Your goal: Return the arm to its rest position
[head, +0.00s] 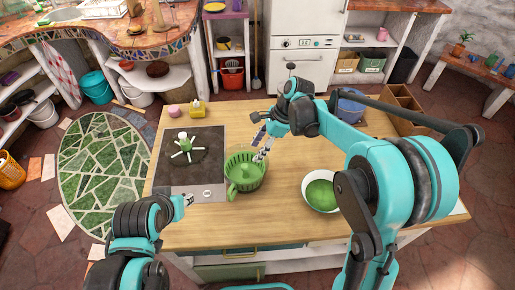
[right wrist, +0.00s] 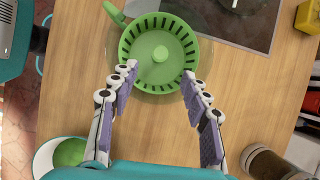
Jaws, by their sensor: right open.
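My right gripper (head: 262,145) is open, with its fingers just above the green slotted basket (head: 245,172) on the wooden counter. In the right wrist view my right gripper (right wrist: 160,80) has its two fingers wide apart, nothing held between them. The basket (right wrist: 158,52) lies beyond the fingertips, with a round green knob in its middle. Whether a fingertip touches the rim I cannot tell. My left gripper (head: 187,201) shows small at the end of the left arm, over the counter's front left; its jaw state is unclear.
A dark cooktop (head: 180,188) holds a green and white spoked piece (head: 184,147). A white bowl with green contents (head: 320,191) stands right of the basket. A yellow block (head: 197,108), a blue container (head: 350,107) and a wooden box (head: 400,108) are farther back. Bare counter lies front centre.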

